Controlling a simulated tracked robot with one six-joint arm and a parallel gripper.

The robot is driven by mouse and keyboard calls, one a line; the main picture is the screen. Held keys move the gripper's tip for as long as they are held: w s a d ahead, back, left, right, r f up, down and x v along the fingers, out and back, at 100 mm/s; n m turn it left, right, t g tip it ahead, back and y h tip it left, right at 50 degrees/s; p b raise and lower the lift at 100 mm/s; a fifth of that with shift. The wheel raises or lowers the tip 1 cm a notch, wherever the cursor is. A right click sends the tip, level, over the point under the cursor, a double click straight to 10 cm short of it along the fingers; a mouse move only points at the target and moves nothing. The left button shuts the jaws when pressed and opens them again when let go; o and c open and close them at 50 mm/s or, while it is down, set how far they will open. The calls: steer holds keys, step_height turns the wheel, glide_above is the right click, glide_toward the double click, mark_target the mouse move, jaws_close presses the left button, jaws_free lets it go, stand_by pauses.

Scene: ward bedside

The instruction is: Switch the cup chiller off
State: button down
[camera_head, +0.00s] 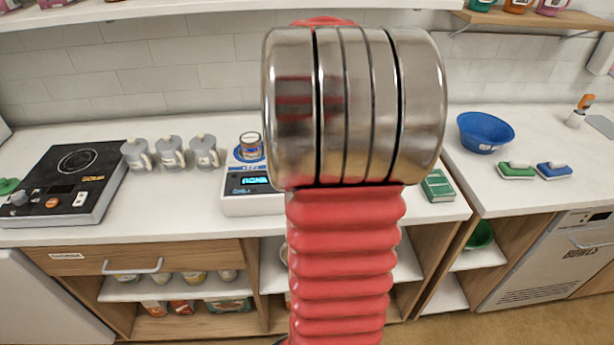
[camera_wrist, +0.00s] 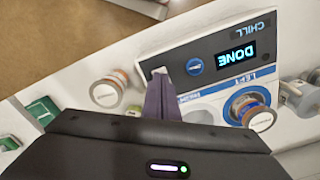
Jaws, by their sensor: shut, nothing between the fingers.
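The cup chiller (camera_head: 247,205) is a white box on the counter, partly hidden behind my arm in the head view. In the wrist view the chiller (camera_wrist: 225,50) appears upside down, with "CHILL" lettering and a lit display (camera_wrist: 237,55) reading "DONE". A round blue button or knob (camera_wrist: 195,66) sits beside the display. A can (camera_wrist: 250,105) stands at the spot marked "LEFT". My gripper (camera_wrist: 160,78) is shut and empty, its purple fingers at the panel end beside a small pale part. I cannot tell whether they touch it. The gripper is hidden in the head view.
Another can (camera_wrist: 108,90) stands beside the chiller, near a green box (camera_wrist: 42,110). Grey mugs (camera_head: 172,152) and a hotplate (camera_head: 68,180) stand left of the chiller. A blue bowl (camera_head: 485,132) and two sponges (camera_head: 516,170) lie on the right counter.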

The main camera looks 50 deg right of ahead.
steer(key=shift+f, duration=0.8)
stand_by(0.8)
steer(key=shift+r, duration=0.15)
step_height(320, 180, up, 7)
stand_by(1.1)
stand_by(0.5)
steer(key=a+f+n, duration=0.2)
steer(key=f, duration=0.1)
steer(key=shift+s+n, duration=0.1)
steer(key=shift+n, duration=0.2)
steer(key=s+a+r+n+t, duration=0.1)
steer(key=a+n, duration=0.5)
steer(key=a, duration=1.1)
steer(key=s+a+r+n+t, duration=0.1)
steer(key=a+n+t, duration=0.3)
steer(key=a, duration=1.3)
steer(key=n, duration=0.3)
steer(key=shift+a+t, duration=0.3)
